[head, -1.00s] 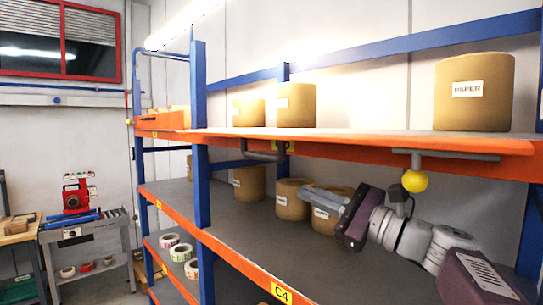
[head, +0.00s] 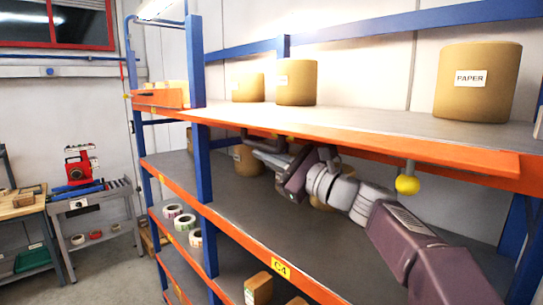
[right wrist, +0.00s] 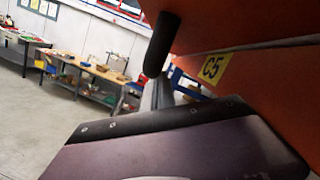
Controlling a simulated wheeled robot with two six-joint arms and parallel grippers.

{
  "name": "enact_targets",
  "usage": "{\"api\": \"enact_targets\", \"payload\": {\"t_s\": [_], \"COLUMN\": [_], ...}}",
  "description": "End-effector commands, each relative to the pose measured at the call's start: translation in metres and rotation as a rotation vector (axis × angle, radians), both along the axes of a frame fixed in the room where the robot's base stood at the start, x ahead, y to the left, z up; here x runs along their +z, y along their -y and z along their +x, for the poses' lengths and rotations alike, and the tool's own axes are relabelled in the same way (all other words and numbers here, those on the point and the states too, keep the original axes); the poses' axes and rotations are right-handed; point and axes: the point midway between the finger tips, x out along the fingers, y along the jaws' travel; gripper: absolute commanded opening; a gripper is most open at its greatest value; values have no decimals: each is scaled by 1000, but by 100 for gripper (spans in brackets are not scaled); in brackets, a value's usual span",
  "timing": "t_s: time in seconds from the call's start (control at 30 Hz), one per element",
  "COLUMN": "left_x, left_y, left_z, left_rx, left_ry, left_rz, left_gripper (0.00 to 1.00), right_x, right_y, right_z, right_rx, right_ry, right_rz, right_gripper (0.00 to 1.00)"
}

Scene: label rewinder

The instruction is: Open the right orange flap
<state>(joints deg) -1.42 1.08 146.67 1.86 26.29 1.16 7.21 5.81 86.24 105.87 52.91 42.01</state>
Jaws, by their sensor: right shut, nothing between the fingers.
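The right orange flap (head: 400,146) is a long orange panel along the front of the upper shelf. Its orange underside also fills the top right of the right wrist view (right wrist: 235,22). A dark grey handle (head: 250,143) is under its left part; a dark rounded bar, likely this handle, shows in the right wrist view (right wrist: 161,43). My right gripper (head: 268,157) is shut and empty, right at the handle under the flap. I cannot tell whether it touches the handle. My left gripper is not in view.
A yellow ball (head: 407,185) hangs below the flap's right part, close to my right arm. Brown paper rolls (head: 478,85) stand on the upper shelf. A blue post (head: 199,160) stands left of the gripper. A second orange flap (head: 158,98) is farther left.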

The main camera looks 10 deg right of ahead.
Motion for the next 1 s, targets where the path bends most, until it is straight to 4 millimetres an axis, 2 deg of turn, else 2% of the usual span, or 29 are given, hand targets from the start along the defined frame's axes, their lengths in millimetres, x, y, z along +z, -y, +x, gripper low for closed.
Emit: {"api": "enact_targets", "payload": {"t_s": [0.27,0.37,0.5,0.67,0.9,1.0], "left_x": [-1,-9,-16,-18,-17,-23], "left_y": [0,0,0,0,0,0], "left_z": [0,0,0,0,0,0], "left_rx": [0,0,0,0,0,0], "left_ry": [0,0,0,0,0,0], "left_rz": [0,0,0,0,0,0], "left_gripper": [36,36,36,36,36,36], "right_x": [0,0,9,17,17,11], "right_y": [0,-6,-13,-17,-17,-18], "right_z": [-1,-4,-11,-13,-13,-12], "right_rx": [1,3,4,3,4,4], "right_ry": [-1,-37,-116,-121,-120,-121], "right_rz": [2,54,165,173,171,172], "right_gripper": [0,0,0,0,0,0]}}
